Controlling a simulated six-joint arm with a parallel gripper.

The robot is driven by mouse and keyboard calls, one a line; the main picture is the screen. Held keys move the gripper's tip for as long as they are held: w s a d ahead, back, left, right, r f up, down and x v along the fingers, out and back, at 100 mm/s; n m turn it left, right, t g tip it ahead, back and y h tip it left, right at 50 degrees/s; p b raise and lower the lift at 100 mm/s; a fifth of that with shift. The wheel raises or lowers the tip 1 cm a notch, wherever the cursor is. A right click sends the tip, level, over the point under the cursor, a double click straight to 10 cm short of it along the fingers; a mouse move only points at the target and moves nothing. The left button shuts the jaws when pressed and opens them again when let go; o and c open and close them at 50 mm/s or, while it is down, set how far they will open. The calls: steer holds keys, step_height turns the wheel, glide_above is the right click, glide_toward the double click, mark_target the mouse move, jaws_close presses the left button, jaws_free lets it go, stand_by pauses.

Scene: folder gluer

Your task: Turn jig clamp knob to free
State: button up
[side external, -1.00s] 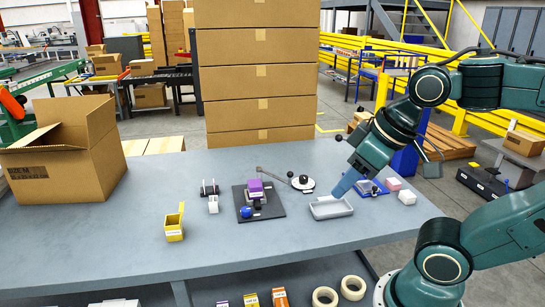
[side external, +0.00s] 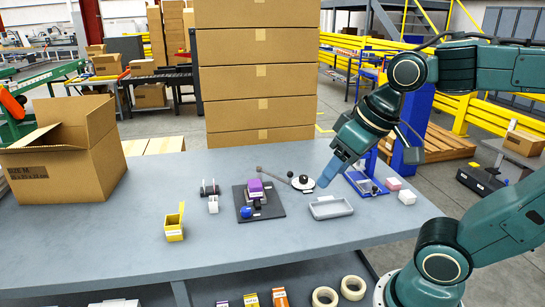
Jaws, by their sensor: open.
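A dark square jig plate (side external: 270,209) lies on the grey table, with a purple block (side external: 255,186) held on it. A blue round knob (side external: 246,211) sits at the plate's front left; which way it is turned is too small to tell. My gripper (side external: 323,184), with blue fingers, is open and empty. It hangs above the table to the right of the jig, apart from the plate and knob, by a white disc with a black knob (side external: 303,181). The gap between the fingertips is hard to see.
A grey tray (side external: 331,215) lies below my gripper. A yellow box (side external: 174,225) and a large open carton (side external: 75,150) are at left. The table's front is clear.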

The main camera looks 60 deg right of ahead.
steer(key=w+d+r+m+g, duration=0.15)
steer(key=w+m, duration=0.35)
steer(key=w, duration=0.5)
steer(key=m+g, duration=0.4)
steer(key=m, duration=0.8)
glide_above(246, 209)
step_height(246, 209, down, 18)
steer(key=shift+w+d+f, duration=0.1)
steer(key=shift+f, duration=0.3)
steer(key=shift+f, duration=0.1)
step_height(246, 209, down, 14)
steer(key=shift+r, duration=0.2)
steer(key=c, duration=1)
